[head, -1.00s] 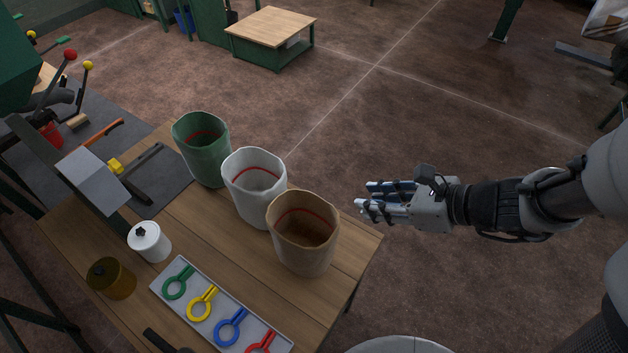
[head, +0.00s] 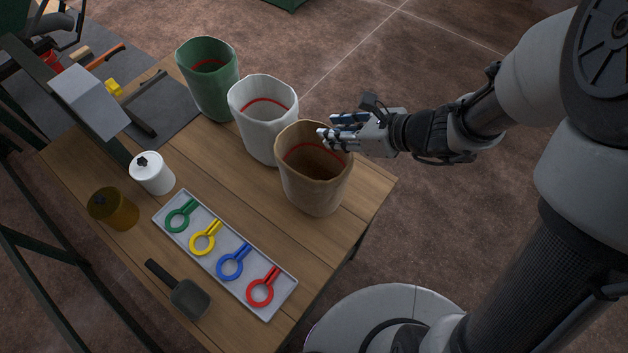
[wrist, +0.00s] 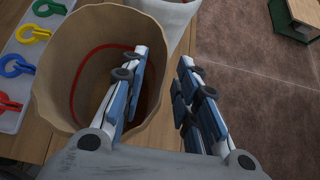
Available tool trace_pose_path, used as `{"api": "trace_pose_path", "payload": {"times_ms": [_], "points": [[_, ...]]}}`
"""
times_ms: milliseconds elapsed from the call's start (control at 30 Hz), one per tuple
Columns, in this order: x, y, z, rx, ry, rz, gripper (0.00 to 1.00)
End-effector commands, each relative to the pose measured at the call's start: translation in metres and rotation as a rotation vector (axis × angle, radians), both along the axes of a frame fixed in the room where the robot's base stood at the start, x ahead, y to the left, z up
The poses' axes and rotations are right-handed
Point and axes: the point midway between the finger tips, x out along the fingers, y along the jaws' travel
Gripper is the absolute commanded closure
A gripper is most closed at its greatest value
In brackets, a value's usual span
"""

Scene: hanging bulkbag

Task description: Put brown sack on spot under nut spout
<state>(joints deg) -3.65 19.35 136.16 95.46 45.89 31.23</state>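The brown sack (head: 312,190) stands open and upright near the right edge of the wooden table, a red line around its inside. My gripper (head: 327,128) is at the sack's far right rim, open. In the wrist view my gripper (wrist: 164,65) has its left finger over the mouth of the brown sack (wrist: 60,85) and its right finger outside it, with the right rim between them. I cannot tell whether either finger touches it. A grey chute-like box (head: 88,98) stands at the table's left; I cannot tell whether it is the nut spout. No marked spot is identifiable.
A white sack (head: 262,130) stands close beside the brown one, and a green sack (head: 210,90) behind it. A tray (head: 258,300) of coloured rings, a scoop (head: 188,297), a white jar (head: 152,175) and an amber jar (head: 113,208) occupy the table front.

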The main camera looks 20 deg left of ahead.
Motion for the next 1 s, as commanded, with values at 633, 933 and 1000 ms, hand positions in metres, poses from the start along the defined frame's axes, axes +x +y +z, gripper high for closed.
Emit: {"api": "trace_pose_path", "payload": {"times_ms": [633, 933, 1000], "points": [[0.008, 0.018, -0.015, 0.0, 0.0, 0.0, 0.85], [0.007, 0.018, -0.015, 0.0, 0.0, 0.0, 1.0], [0.008, 0.018, -0.015, 0.0, 0.0, 0.0, 1.0]]}}
